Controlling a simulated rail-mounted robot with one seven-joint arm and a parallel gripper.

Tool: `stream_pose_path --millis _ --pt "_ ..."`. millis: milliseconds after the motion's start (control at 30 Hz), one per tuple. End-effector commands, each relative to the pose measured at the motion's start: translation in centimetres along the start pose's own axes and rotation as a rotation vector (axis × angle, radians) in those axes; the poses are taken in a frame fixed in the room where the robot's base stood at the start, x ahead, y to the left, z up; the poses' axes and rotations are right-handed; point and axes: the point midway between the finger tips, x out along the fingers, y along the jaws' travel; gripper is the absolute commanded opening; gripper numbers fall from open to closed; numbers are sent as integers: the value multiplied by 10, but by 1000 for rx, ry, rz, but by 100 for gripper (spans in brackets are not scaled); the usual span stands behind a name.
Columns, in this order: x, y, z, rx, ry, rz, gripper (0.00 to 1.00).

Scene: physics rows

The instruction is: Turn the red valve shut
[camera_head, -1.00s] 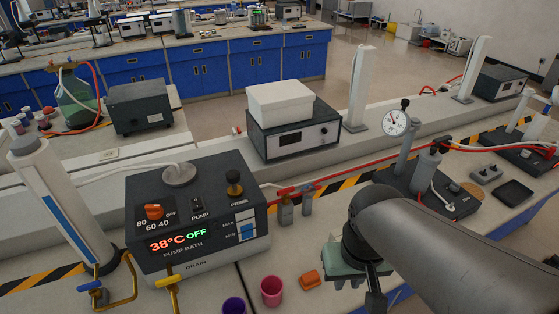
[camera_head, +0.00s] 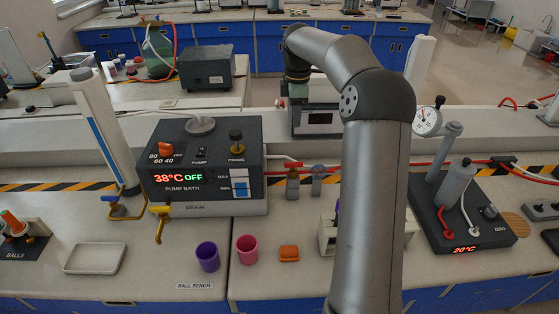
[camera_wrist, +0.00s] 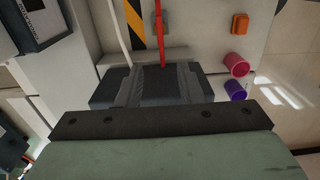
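Two small inline valves stand on the bench right of the pump bath: one with a red handle (camera_head: 293,169) and one with a blue handle (camera_head: 317,169). Both are upright beside the red hose (camera_head: 345,170). In the head view, my gripper (camera_head: 292,98) is beyond them, raised in front of the white-topped box, its fingers mostly hidden. In the wrist view, my dark gripper fingers (camera_wrist: 160,85) point down toward the bench and cover part of the red hose (camera_wrist: 158,30). I cannot make out the red valve there, nor anything held.
The pump bath (camera_head: 205,205) reads 38°C OFF. A purple cup (camera_head: 207,257), a pink cup (camera_head: 247,249) and an orange block (camera_head: 289,253) are at the front. A gauge stand (camera_head: 450,160) is at right. My forearm hides part of the bench.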

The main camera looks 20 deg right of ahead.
Motion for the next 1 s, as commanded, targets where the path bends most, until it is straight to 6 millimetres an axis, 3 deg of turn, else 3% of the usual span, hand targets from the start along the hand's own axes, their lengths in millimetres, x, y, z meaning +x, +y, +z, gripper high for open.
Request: stream_pose_path --millis 167,700,1000 --pt "20 0 1 -2 1 -3 34" --pt "134 0 0 -1 1 -3 34" --pt "168 0 0 0 1 0 34"
